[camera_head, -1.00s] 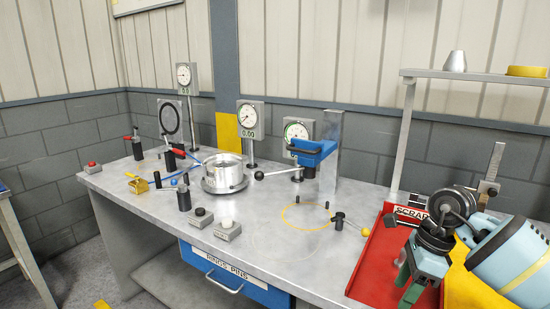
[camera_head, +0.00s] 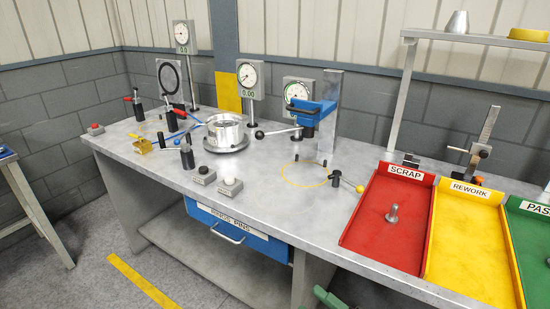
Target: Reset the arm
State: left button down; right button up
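A green piece (camera_head: 328,298) at the bottom edge, right of the drawer, looks like the tip of my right gripper. Most of that gripper is cut off by the frame, so its opening cannot be told. My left gripper is not in view.
A metal workbench (camera_head: 262,190) carries dial gauges, a silver cylinder (camera_head: 226,130) on a round plate, a blue press (camera_head: 314,108) and small levers. A yellow REWORK tray (camera_head: 468,245) and a green PASS tray (camera_head: 530,240) adjoin the red one. A shelf (camera_head: 475,38) stands behind.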

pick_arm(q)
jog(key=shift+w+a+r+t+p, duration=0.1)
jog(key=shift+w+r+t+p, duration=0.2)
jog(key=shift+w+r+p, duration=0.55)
pick_arm(e)
jog(key=s+d+f+m+g+h, duration=0.1)
jog(key=s+d+f+m+h, duration=0.3)
jog(key=s+f+m, duration=0.3)
jog(key=s+d+f+m+g+h, duration=0.1)
jog(key=s+d+f+m+h, duration=0.3)
jog(key=s+f+m+h, duration=0.2)
jog(key=s+d+f+m+g+h, duration=0.1)
jog(key=s+d+f+m+h, duration=0.3)
jog(key=s+f+m, duration=0.5)
jog(key=shift+s+f+m+g+h, duration=0.25)
jog(key=shift+s+m+g+h, duration=0.15)
jog(key=shift+s+m, duration=0.65)
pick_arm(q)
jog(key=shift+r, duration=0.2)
pick_arm(e)
jog(key=shift+s+n, duration=0.2)
jog(key=shift+n, duration=0.05)
